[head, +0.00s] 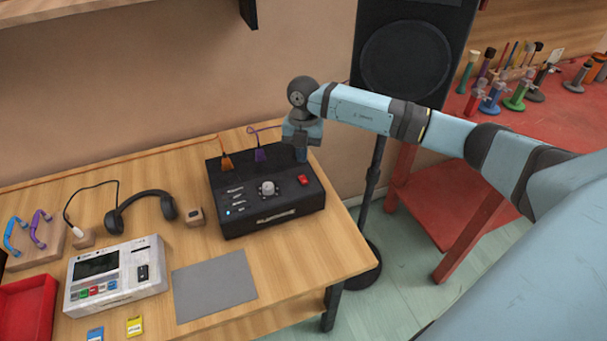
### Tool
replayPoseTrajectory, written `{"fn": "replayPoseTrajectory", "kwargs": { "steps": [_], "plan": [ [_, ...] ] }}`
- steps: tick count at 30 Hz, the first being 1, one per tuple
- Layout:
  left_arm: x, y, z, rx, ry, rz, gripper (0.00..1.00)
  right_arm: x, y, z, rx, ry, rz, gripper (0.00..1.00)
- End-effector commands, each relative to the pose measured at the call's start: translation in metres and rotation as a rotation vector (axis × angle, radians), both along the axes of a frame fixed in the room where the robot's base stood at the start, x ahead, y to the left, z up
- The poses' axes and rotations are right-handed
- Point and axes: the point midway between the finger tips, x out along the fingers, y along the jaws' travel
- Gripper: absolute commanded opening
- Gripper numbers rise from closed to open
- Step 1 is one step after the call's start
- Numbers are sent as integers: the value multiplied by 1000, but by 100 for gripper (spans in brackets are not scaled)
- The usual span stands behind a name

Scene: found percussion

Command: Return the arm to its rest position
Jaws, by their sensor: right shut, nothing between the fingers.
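My right arm reaches in from the right side of the head view, stretched across to the wooden table. My right gripper (301,153) points down at the back right of a black box (262,222) with a red switch and a grey knob. Its fingers are shut and hold nothing. The fingertips are close to the box's top near its back edge; I cannot tell whether they touch it. An orange plug (227,162) and a purple plug (260,155) stand in the back of the box, left of the gripper. My left gripper does not show.
The wooden table (345,245) also carries a grey mat (214,284), a white device (117,276), headphones (140,208) and a red tray (27,310). A black speaker (408,60) on a stand rises behind my right arm. A red table (565,115) with coloured tools stands at right.

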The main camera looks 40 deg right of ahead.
Motion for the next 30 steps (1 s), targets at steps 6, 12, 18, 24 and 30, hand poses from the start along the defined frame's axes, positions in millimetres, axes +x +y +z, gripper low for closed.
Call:
{"fn": "replayPoseTrajectory", "kwargs": {
  "steps": [6,12,18,24,30],
  "plan": [
    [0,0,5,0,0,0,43,0,0,7,1,1,0,0],
    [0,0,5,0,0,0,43,0,0,7,1,1,0,0],
    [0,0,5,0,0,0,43,0,1,6,2,1,2,0],
    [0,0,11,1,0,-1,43,-18,52,-11,204,-1,77,0],
    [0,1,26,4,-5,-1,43,-73,185,-16,820,-69,135,0]
  ]
}}
